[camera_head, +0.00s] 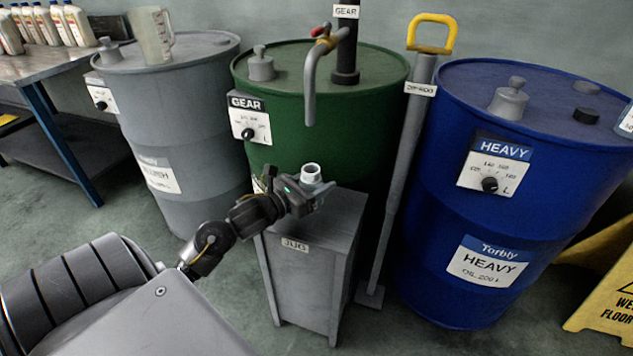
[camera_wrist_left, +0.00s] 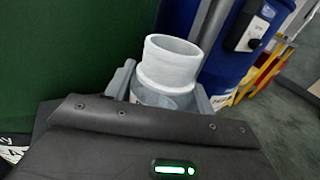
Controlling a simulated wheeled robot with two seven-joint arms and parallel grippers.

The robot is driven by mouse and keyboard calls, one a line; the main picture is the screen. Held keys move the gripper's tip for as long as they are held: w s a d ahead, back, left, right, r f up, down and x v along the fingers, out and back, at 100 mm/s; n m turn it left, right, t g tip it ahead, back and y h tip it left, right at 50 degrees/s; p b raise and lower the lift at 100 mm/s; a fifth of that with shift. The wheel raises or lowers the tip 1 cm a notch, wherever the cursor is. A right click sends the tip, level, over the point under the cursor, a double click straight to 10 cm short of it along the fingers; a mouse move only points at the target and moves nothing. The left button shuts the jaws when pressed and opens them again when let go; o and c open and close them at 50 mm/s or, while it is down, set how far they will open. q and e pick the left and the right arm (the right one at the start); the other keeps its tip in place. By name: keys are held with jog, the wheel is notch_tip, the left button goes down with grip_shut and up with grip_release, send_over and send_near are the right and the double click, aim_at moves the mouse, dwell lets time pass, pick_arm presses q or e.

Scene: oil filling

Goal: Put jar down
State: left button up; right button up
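The jar (camera_head: 311,173) is a small pale grey-white vessel with a round open neck. It is upright or nearly so at the top of the grey stand (camera_head: 318,228) labelled "JUG". In the left wrist view the jar (camera_wrist_left: 170,66) sits between the two grey fingers of my left gripper (camera_wrist_left: 165,84), which appear to touch its sides. My left gripper also shows in the head view (camera_head: 314,186). Its body hides the jar's lower part, so I cannot tell whether the base touches the stand. My right gripper is not in view.
A green GEAR drum (camera_head: 330,108) with a tap (camera_head: 312,75) stands just behind. A blue HEAVY drum (camera_head: 440,215) is at right and a grey drum (camera_head: 190,140) at left. A yellow-handled post (camera_head: 405,150) stands right of the stand. Part of the stand top is bare.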

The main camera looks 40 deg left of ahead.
pick_arm(q)
jog(key=o, duration=0.3)
jog(key=shift+o, duration=0.2)
jog(key=shift+r, duration=0.1)
jog(key=shift+s+r, duration=0.1)
jog(key=shift+s, duration=0.05)
jog(key=s, duration=0.4)
jog(key=s+a, duration=0.1)
jog(key=s, duration=0.2)
jog(key=s+a, duration=0.1)
jog(key=s, duration=0.3)
jog(key=shift+s, duration=0.3)
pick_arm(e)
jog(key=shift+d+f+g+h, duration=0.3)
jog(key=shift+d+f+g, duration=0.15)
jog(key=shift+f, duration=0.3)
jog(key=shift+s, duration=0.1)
